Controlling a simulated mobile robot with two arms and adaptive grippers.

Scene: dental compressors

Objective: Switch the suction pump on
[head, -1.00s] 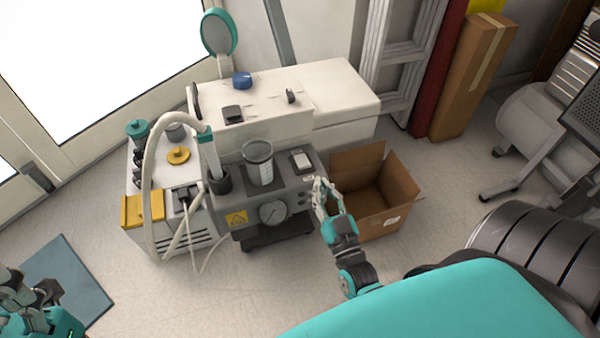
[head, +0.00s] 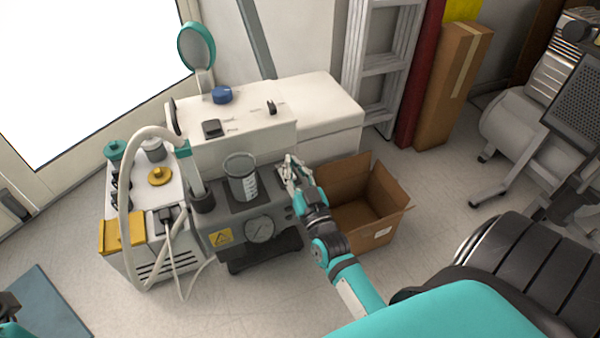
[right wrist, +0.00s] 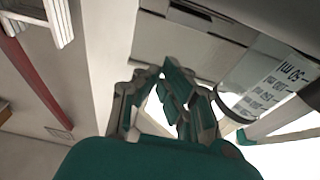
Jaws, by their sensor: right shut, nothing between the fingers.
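The suction pump, a dark grey unit (head: 222,215), stands left of centre in the head view. It has a round gauge (head: 260,229) and a yellow warning label on its front, and a clear graduated jar (head: 241,182) on top. The jar also shows at the right of the right wrist view (right wrist: 262,88). My right gripper (head: 291,164) is shut and empty at the top right of the pump, beside the jar. It covers the white switch plate there, so the switch position and any contact are hidden. The right wrist view shows its fingers close together (right wrist: 162,82). Only a sliver of my left arm shows at the lower left corner.
A white cabinet (head: 325,95) stands behind the pump. A white unit with a hose and a yellow block (head: 122,234) is at its left. An open cardboard box (head: 383,232) is close on the right, beside my right forearm. The floor in front is clear.

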